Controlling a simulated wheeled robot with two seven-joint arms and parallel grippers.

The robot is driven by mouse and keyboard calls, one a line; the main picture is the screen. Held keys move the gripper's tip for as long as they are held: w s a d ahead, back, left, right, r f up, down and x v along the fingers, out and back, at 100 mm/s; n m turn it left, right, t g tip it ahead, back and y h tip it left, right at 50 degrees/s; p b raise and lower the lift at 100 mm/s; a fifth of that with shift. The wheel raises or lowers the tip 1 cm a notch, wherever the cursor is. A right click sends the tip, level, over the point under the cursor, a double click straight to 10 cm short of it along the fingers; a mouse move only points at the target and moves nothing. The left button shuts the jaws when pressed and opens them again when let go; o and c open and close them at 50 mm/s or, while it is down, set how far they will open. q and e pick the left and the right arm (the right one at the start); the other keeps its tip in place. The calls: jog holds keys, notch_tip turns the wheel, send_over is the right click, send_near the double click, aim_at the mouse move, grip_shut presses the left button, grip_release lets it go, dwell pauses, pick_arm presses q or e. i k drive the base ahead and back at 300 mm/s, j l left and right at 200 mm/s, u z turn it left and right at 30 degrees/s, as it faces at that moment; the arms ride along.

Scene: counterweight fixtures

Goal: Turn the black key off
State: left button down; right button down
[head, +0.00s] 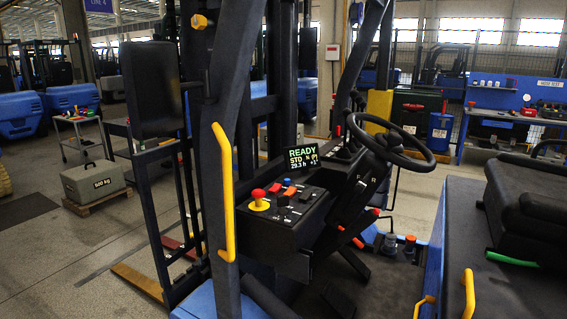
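A forklift's dark control console (273,229) is near the middle of the head view. Small black parts (284,200) sit on its top among the switches; one may be the black key, but it is too small to tell which or how it is turned. A red mushroom button (258,194) on a yellow base is at the console's left. A red switch (275,188) and an orange switch (290,191) are beside it. The display (303,157) behind is lit and reads READY. Neither of my grippers is in view.
A yellow grab handle (223,190) on a dark pillar stands left of the console. The steering wheel (391,143) is to its right, and the black seat (528,205) further right. A grey 500 kg weight (93,181) lies on a pallet at left.

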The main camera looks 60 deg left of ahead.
aim_at(282, 201)
jog(key=u, duration=1.65)
